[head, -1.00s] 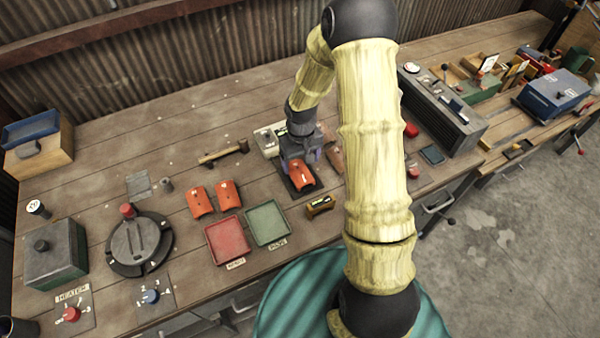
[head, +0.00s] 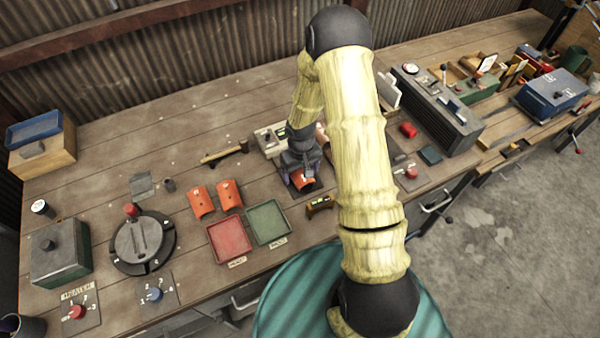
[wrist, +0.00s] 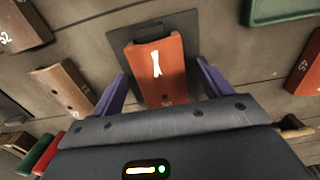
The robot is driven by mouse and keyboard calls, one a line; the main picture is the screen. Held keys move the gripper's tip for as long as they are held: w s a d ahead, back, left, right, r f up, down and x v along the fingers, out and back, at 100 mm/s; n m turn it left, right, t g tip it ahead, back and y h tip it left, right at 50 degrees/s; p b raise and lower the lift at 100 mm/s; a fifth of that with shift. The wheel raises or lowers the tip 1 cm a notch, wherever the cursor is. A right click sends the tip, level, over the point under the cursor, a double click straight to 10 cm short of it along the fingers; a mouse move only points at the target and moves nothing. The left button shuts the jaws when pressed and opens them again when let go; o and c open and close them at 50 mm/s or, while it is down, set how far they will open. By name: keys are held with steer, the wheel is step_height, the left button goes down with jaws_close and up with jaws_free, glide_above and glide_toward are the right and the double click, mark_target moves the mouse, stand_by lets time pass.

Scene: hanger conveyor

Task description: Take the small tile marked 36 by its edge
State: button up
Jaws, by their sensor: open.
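An orange curved tile (wrist: 158,72) lies on a dark square plate (wrist: 190,25) in the wrist view. It bears a white mark and small digits near its lower edge, too small to read surely. My gripper (wrist: 160,78) is open, its two purple fingers on either side of this tile with gaps left, not clamped on it. In the head view, my gripper (head: 303,170) is over the same orange tile (head: 304,184), hiding most of it. Two more orange tiles (head: 201,202) (head: 229,194) lie to the left; their numbers are unreadable there.
A brown tile (wrist: 65,88) and another brown tile (wrist: 22,25) lie left in the wrist view; an orange tile (wrist: 306,68) lies right. A red tray (head: 229,257) and green tray (head: 285,236) stand left of the plate.

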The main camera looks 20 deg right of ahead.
mark_target(301, 172)
steer(key=shift+c, duration=0.2)
steer(key=c, duration=1.1)
steer(key=shift+o, duration=0.2)
steer(key=shift+r, duration=0.15)
step_height(301, 172, up, 10)
steer(key=b, duration=0.2)
